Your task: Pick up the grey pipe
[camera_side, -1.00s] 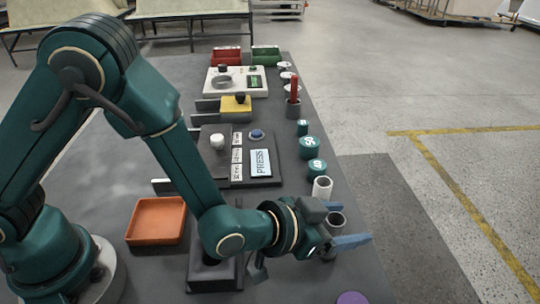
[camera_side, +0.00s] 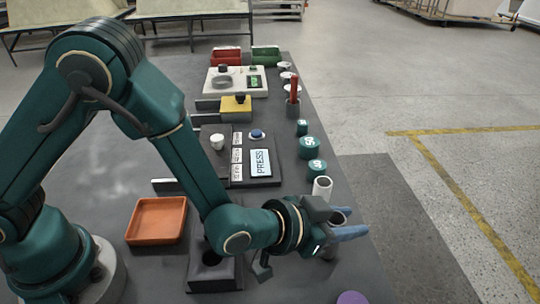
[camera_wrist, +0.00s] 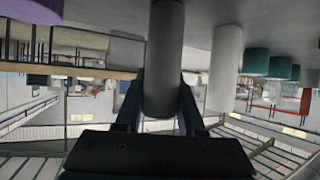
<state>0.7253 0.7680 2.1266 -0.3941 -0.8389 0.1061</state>
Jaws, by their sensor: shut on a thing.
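The grey pipe (camera_wrist: 163,60) stands between the two fingers of my gripper (camera_wrist: 158,110) in the wrist view. My gripper is shut on it. In the side view the pipe's open top rim (camera_side: 338,216) shows just behind the blue fingers of my gripper (camera_side: 348,232), near the right edge of the table. The fingers hide most of its body there. I cannot tell whether the pipe's base is clear of the table.
A white pipe (camera_side: 322,188) stands close behind the grey pipe. Green cylinders (camera_side: 309,147) stand farther back along the right edge. A purple disc (camera_side: 352,297) is at the front. An orange tray (camera_side: 157,220) and a dark block (camera_side: 212,270) with a hole are to the left.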

